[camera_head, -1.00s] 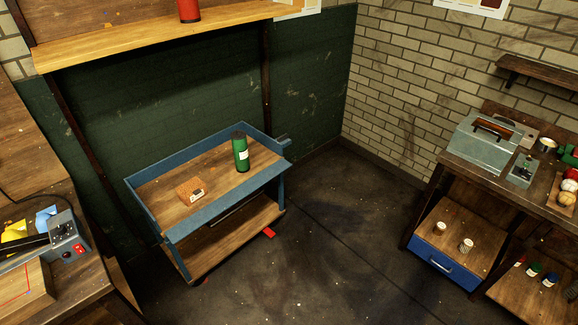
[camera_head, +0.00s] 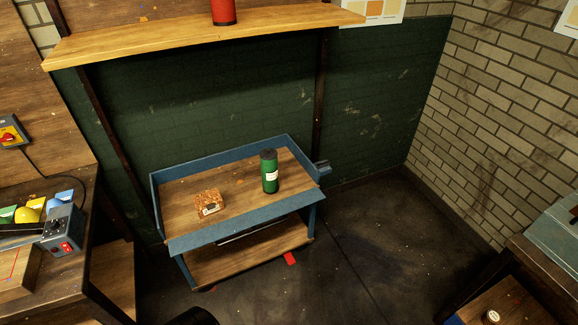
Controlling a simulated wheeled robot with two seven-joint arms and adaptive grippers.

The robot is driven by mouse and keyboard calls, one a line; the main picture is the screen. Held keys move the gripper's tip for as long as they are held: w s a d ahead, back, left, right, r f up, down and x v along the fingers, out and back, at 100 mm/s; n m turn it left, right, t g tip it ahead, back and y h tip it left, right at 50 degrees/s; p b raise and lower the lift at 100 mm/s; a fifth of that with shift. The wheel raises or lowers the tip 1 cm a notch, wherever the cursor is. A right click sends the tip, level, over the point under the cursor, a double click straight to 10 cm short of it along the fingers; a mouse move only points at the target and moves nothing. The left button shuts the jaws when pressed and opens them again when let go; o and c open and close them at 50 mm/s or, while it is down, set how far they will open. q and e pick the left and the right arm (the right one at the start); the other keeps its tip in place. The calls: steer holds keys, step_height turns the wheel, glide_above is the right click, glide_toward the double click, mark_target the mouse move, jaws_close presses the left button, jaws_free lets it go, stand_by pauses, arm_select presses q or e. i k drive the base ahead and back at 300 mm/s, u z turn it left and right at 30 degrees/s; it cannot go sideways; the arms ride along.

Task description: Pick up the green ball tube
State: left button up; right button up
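The green ball tube (camera_head: 270,172) stands upright on the top shelf of a blue-framed cart (camera_head: 240,231). It has a dark cap and a white label. It is right of the middle of the shelf, apart from a small brown box (camera_head: 208,203) to its left. Neither of my grippers can be made out in the head view. A dark rounded shape at the bottom edge is too cut off to identify.
A wooden shelf (camera_head: 150,37) with a red cylinder (camera_head: 223,11) hangs above the cart. A workbench (camera_head: 75,275) with a grey device stands at left. Another bench (camera_head: 550,262) is at the lower right. The floor (camera_head: 365,240) right of the cart is clear.

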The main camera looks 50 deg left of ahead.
mark_target(269, 168)
steer(key=u, duration=0.3)
steer(key=i, duration=1.2)
steer(key=u, duration=1.5)
steer(key=i, duration=0.85)
steer(key=u, duration=0.9)
